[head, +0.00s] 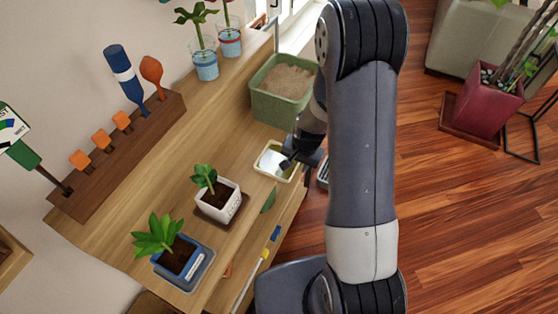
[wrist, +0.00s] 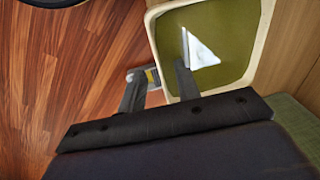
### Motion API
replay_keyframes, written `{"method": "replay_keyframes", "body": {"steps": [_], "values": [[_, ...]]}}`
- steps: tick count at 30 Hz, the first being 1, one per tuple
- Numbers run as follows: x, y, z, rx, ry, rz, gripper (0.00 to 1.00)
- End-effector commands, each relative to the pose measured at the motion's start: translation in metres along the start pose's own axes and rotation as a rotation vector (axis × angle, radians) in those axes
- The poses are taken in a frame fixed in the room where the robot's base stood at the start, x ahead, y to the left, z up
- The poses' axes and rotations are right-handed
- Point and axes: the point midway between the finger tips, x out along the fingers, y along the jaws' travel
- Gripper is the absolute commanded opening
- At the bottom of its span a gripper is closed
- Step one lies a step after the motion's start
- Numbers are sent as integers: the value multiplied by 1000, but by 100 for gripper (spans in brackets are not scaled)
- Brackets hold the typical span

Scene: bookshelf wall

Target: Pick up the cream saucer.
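The cream saucer (head: 270,158) is a shallow, square-looking dish with rounded corners. It lies on the wooden shelf near its front edge, between the green planter and the white pot. In the wrist view the saucer (wrist: 232,68) fills the top right, with a cream rim and an olive-green inside bearing a bright white patch. My gripper (wrist: 158,78) is open, its fingers apart. One finger appears outside the rim and the other over the inside. I cannot tell whether either touches it. In the head view my gripper (head: 287,163) is at the saucer's right side, partly hidden by my arm.
A green planter (head: 273,108) of soil stands just behind the saucer. A white pot (head: 218,207) and a blue pot (head: 178,263) with plants stand nearer. A wooden tool block (head: 120,160) runs along the wall. Open wooden floor (head: 450,220) lies to the right.

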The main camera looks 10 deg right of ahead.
Motion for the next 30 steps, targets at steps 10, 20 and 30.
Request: {"method": "replay_keyframes", "body": {"steps": [10,20,30], "values": [[0,0,0,0,0,0,21],[0,0,0,0,0,0,0],[0,0,0,0,1,-1,0]]}}
